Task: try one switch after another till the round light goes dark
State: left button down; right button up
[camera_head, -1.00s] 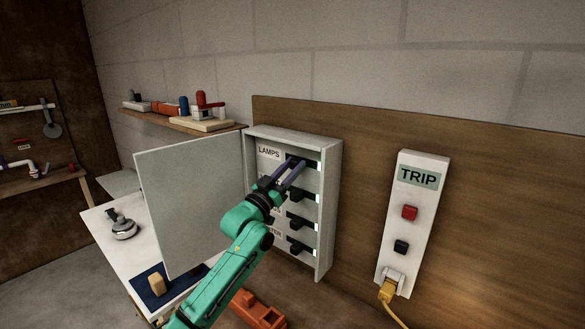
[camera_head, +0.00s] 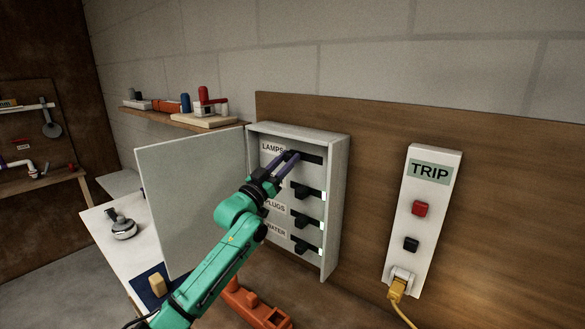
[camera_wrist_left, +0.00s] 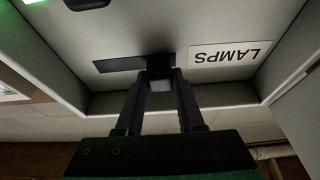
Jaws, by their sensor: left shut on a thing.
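The grey switch box (camera_head: 336,170) hangs on the wall with its door (camera_head: 190,200) swung open to the left. It holds a column of black sliding switches. My left gripper (camera_head: 293,156) is shut on the top switch, beside the LAMPS label (camera_head: 272,148). In the left wrist view the gripper (camera_wrist_left: 160,85) grips this black handle (camera_wrist_left: 160,65) at the label end of its slot. No lit strip shows in the top slot. The second switch (camera_head: 303,192), PLUGS switch (camera_head: 305,221) and bottom switch (camera_head: 303,247) have lit strips at right. No round light is visible.
A white TRIP panel (camera_head: 425,240) with red and black buttons and a yellow plug (camera_head: 398,288) is right of the box. A shelf (camera_head: 180,123) with tools is at left. A white bench (camera_head: 105,235) stands behind the open door.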

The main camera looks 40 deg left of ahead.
pick_arm(q)
jog(key=shift+a, duration=0.45)
jog(key=shift+d, duration=0.2)
jog(key=shift+d+r, duration=0.1)
jog(key=c, duration=0.8)
grip_release()
jog(key=shift+o, duration=1.4)
jog(key=shift+a, duration=0.35)
jog(key=shift+s+d+f, duration=0.15)
jog(key=shift+d+f, duration=0.05)
jog(key=shift+f, duration=0.05)
jog(key=b+v, duration=0.6)
jog(key=v, duration=0.8)
jog(key=shift+s, duration=0.15)
pick_arm(e)
notch_tip(320, 180, down, 7)
jog(key=shift+a+r, duration=0.15)
jog(key=shift+a, duration=0.25)
pick_arm(q)
jog(key=shift+a, duration=0.1)
pick_arm(e)
jog(key=shift+a, duration=0.1)
